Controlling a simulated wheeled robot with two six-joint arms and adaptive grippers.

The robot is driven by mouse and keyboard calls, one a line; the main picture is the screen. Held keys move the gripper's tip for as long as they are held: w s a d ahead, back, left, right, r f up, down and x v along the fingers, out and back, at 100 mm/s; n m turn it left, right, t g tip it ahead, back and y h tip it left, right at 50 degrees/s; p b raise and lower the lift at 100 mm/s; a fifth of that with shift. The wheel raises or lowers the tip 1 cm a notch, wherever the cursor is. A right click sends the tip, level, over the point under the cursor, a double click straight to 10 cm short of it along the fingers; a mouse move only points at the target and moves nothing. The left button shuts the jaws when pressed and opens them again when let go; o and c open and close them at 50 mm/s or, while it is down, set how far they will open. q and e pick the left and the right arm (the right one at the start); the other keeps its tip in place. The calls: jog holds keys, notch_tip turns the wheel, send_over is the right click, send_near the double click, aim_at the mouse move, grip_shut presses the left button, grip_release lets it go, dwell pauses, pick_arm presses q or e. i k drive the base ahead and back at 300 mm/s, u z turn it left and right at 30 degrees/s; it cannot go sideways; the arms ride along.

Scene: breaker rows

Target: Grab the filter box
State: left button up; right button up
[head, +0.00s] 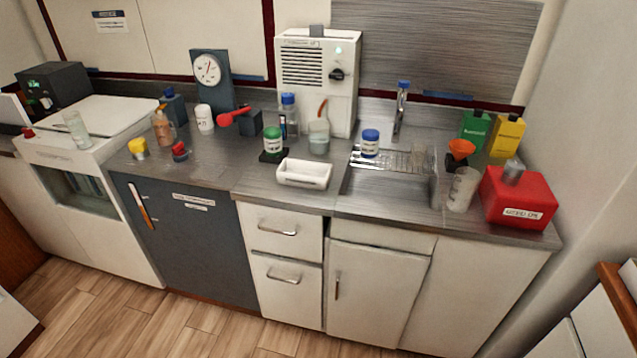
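I cannot tell for sure which thing is the filter box; no label reads clearly as that. A red box (518,196) with a white label and a grey knob on top stands at the right end of the counter. A green box (475,128) and a yellow box (507,135), both with dark caps, stand behind it near the wall. A small white open tray (304,173) lies at the counter's middle front. Neither of my grippers is in view.
The steel counter (228,168) holds a sink (385,189) with a drying rack, a white machine (317,80), a dial gauge (207,69) and several jars. A clear beaker (462,189) stands close left of the red box. The wood floor (150,318) in front is clear.

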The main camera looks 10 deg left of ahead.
aim_at(305, 174)
jog(key=z, duration=0.7)
jog(key=i, duration=1.55)
jog(key=u, duration=0.1)
